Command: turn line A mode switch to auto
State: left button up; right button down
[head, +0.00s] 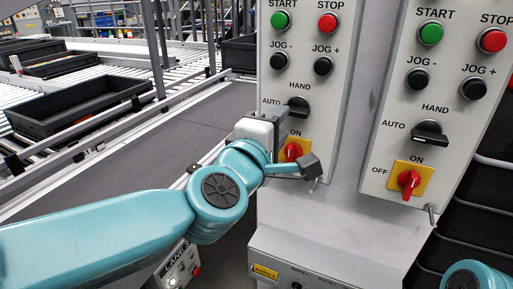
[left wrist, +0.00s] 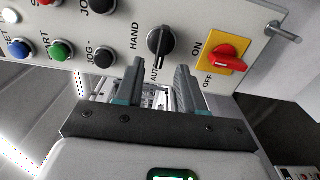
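The left control panel (head: 330,150) has a black mode switch (head: 298,107) with HAND above it and AUTO to its left. In the left wrist view the switch (left wrist: 160,42) appears turned sideways, its handle lying along the line toward AUTO. My left gripper (head: 293,138) is open in front of this panel. Its two fingers stand apart, with the switch showing beyond and between the tips; I see no contact. A second panel (head: 385,110) to the right has a like mode switch (head: 430,133). No line A label is readable. My right gripper is out of view.
A red ON/OFF switch (head: 292,151) on a yellow plate sits just below the left mode switch, partly behind my gripper. Green, red and black buttons sit above. A conveyor with black trays (head: 85,105) runs at left. A lower box (head: 330,265) juts out below.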

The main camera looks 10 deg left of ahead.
pick_arm(q)
jog(key=p+v, duration=0.1)
jog(key=v, duration=0.9)
jog(key=shift+s, duration=0.25)
